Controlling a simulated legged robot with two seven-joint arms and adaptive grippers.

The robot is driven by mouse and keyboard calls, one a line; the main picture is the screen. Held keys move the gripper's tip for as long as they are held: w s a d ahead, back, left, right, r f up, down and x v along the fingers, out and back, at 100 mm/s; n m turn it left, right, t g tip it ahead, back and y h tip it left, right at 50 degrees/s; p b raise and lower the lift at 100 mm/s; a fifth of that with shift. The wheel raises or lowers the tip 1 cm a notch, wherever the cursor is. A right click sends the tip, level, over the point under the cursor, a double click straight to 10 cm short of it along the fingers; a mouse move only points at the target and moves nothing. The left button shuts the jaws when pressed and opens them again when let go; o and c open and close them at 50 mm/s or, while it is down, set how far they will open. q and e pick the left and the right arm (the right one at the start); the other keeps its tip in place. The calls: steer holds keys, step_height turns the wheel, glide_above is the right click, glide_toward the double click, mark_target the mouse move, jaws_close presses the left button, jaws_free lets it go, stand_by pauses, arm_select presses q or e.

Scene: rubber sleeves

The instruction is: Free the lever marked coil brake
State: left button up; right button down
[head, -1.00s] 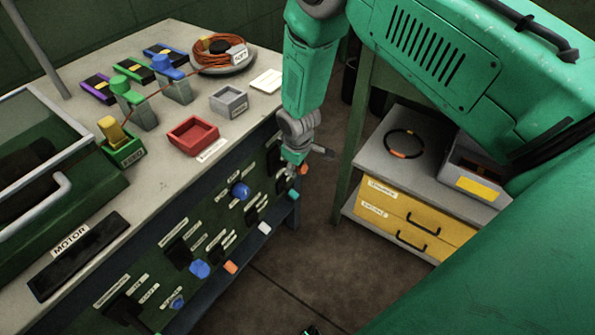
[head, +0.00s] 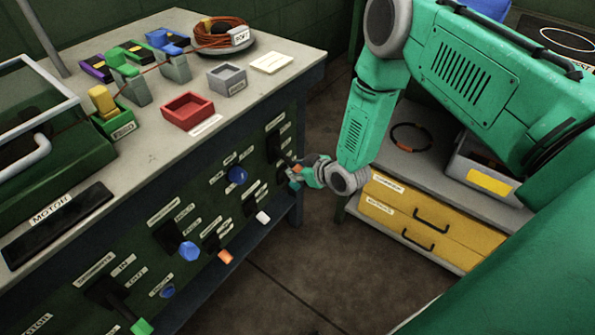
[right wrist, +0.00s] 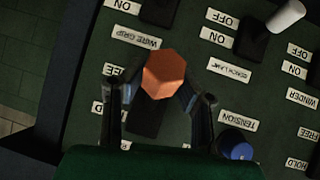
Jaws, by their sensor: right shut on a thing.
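A lever with an orange six-sided knob (right wrist: 163,75) stands out from the dark green panel in the right wrist view. My right gripper (right wrist: 160,92) is shut on this knob, one finger on each side. The lever's dark slot (right wrist: 146,118) shows behind it, and a FREE label (right wrist: 115,71) lies beside it, with another label partly covered by a finger. I cannot read a coil brake label; the gripper may hide this lever's title. In the head view my right gripper (head: 302,174) is at the panel's far right end. My left gripper is out of view.
Nearby are a blue knob (right wrist: 235,145) by the TENSION label (right wrist: 238,122) and a white knob (right wrist: 286,16). In the head view, more levers, among them an orange one (head: 225,257), line the panel. A yellow-drawer cabinet (head: 425,222) stands right, across open floor.

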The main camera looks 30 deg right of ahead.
steer(key=shift+s+d+f+t+b, duration=0.1)
steer(key=shift+s+f+t+b, duration=0.2)
steer(key=shift+f+b, duration=0.4)
steer(key=shift+f, duration=0.1)
steer(key=c, duration=1.4)
jaws_free()
steer(key=shift+o, duration=1.2)
steer(key=shift+w+f, duration=0.1)
steer(key=shift+w, duration=0.2)
steer(key=shift+r, duration=0.2)
steer(key=shift+r, duration=0.1)
steer(key=v, duration=1.1)
steer(key=shift+s+d, duration=0.25)
steer(key=shift+s, duration=0.25)
